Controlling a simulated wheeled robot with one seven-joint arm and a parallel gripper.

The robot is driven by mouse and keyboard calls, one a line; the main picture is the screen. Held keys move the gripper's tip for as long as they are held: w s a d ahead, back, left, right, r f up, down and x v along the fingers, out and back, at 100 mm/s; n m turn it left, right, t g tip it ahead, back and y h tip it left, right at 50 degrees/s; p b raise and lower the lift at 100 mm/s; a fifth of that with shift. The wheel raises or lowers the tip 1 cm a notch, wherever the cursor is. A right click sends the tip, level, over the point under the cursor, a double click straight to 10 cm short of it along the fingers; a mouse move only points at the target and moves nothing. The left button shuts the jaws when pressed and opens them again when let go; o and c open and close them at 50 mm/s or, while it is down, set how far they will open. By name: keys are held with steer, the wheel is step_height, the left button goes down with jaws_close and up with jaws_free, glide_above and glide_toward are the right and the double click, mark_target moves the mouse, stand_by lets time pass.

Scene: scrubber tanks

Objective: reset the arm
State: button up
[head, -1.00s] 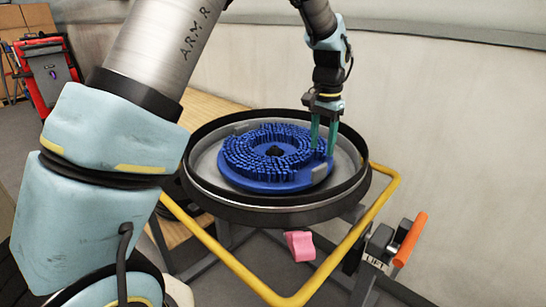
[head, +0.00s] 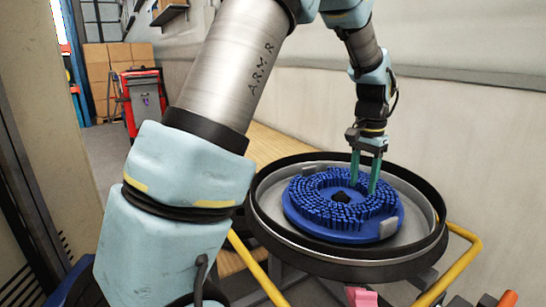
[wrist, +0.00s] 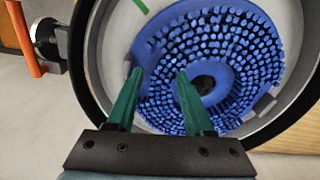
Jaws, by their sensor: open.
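My gripper (head: 363,172) points down over the round blue scrubber brush (head: 335,232), with its two green fingers apart and nothing seen between them. In the wrist view the fingers (wrist: 157,78) stand open over the brush (wrist: 245,60), close to its dark centre hole. Whether the fingertips touch the bristles I cannot tell. The brush lies bristles up inside a round tank with a black rim (head: 300,250). A grey block shows on the tank's inner side beside the brush, at the right.
A yellow tube frame (head: 455,270) runs around the tank stand. A pink object (head: 362,297) and an orange handle (head: 507,299) show at the bottom edge. A red cart (head: 145,100) and cardboard boxes (head: 100,65) stand at the back left. A pale wall is close behind the tank.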

steer(key=a+f+n, duration=0.2)
steer(key=a+n, duration=0.3)
steer(key=a, duration=1.5)
steer(key=s+a+f+n+t, duration=0.1)
steer(key=s+a+n, duration=0.3)
steer(key=s+a, duration=0.4)
steer(key=a+f, duration=0.1)
steer(key=a, duration=0.3)
steer(key=shift+s+a+n, duration=0.15)
steer(key=shift+s+n, duration=0.05)
steer(key=shift+n, duration=0.2)
